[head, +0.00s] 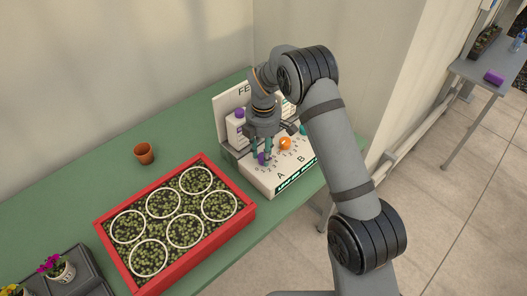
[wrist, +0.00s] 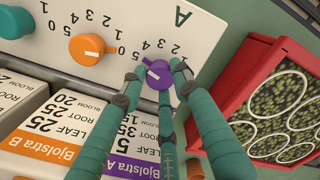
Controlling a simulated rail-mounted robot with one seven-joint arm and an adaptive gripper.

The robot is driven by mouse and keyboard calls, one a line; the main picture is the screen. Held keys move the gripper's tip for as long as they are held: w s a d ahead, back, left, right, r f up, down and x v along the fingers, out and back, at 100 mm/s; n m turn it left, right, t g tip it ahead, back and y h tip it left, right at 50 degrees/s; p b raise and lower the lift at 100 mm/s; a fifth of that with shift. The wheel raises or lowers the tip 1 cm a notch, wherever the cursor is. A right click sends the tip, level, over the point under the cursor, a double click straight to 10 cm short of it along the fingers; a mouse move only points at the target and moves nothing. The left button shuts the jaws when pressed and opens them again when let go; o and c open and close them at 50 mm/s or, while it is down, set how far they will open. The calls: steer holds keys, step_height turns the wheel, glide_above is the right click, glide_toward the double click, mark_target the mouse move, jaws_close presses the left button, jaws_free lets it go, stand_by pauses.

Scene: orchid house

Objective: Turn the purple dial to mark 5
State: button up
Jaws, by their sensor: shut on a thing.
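The purple dial (wrist: 158,75) is on the sloping white panel (wrist: 200,25), beside the letter A. It also shows in the head view (head: 262,159) below my gripper.
An orange dial (wrist: 86,48) sits beside the purple one. Labelled bottles, Bjolstra B (wrist: 45,125) and Bjolstra A (wrist: 125,145), stand close behind the panel. A red planter (head: 103,232) with white rings and a terracotta pot (head: 144,153) are on the green bench (head: 60,220).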

steer(key=shift+n, duration=0.7)
steer(key=o, duration=1.2)
step_height(320, 180, up, 12)
steer(key=shift+f, duration=0.1)
step_height(320, 180, down, 12)
steer(key=shift+m, duration=0.3)
stand_by(0.4)
